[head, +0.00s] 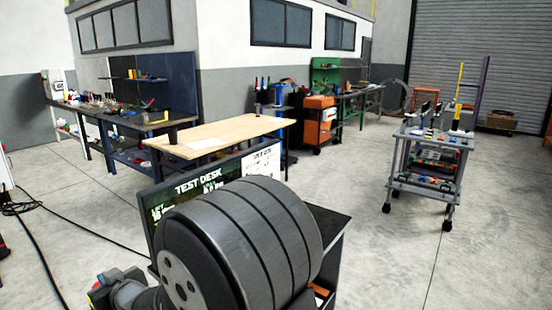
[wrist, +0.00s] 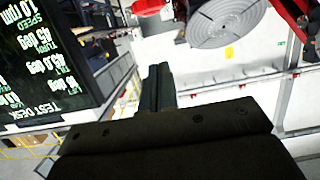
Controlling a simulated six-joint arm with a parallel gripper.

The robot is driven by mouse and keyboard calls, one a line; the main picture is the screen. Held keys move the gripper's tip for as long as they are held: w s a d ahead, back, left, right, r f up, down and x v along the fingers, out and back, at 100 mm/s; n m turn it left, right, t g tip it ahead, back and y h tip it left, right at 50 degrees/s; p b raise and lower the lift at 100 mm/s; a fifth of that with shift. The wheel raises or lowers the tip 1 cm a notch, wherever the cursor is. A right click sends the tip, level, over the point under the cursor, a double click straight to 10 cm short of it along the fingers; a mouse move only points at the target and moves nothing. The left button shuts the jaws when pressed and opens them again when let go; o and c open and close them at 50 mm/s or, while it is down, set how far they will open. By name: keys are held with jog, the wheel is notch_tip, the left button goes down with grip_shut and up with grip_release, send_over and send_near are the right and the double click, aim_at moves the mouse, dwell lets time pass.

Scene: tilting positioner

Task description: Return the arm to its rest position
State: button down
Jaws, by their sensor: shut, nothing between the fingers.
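My gripper (wrist: 160,68) shows in the wrist view, its two dark fingers shut together with nothing between them. It points up the picture from a wide dark body along the bottom edge. A round grey slotted plate (wrist: 222,22) with red parts at its side is at the top of the wrist view, to the right of the fingers and apart from them in the picture. My gripper cannot be made out in the head view. A large dark banded cylinder (head: 250,235) fills the bottom middle there and hides what is behind it.
A black TEST DESK screen (head: 185,188) stands behind the cylinder; it also shows upside down in the wrist view (wrist: 45,60). A wooden-topped bench (head: 225,130) is beyond it. A grey cart (head: 430,145) with small items stands at the right. Open floor lies between them.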

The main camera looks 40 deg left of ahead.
jog(key=v, duration=0.4)
jog(key=r+x, duration=0.2)
jog(key=x, duration=0.6)
jog(key=f+v, duration=0.1)
jog(key=v, duration=0.8)
jog(key=w+d+f+m+t+h, duration=0.1)
jog(key=w+d+m+h, duration=0.1)
jog(key=w, duration=0.7)
jog(key=w+d+f+m+t+h, duration=0.1)
jog(key=w+d+m+t+h, duration=0.1)
jog(key=w+d+m, duration=0.2)
jog(key=w+d+f+m+t+h, duration=0.1)
jog(key=w+m, duration=0.5)
jog(key=w, duration=0.7)
jog(key=shift+w+d+t+h, duration=0.2)
jog(key=shift+d+h, duration=0.15)
jog(key=shift+d, duration=0.15)
jog(key=shift+w+d+t+h, duration=0.2)
jog(key=shift+d+h, duration=0.15)
jog(key=shift+d, duration=0.15)
jog(key=w+d+r+m+g+y, duration=0.1)
jog(key=w+d+r+m, duration=0.2)
jog(key=w+d+m, duration=0.2)
jog(key=w+d+r+m+g+y, duration=0.1)
jog(key=w+d+r+m, duration=0.3)
jog(key=w+d, duration=0.4)
jog(key=shift+w+d+r+m+g, duration=0.25)
jog(key=shift+d+m+g, duration=0.15)
jog(key=shift+d+m, duration=0.2)
jog(key=shift+s, duration=0.1)
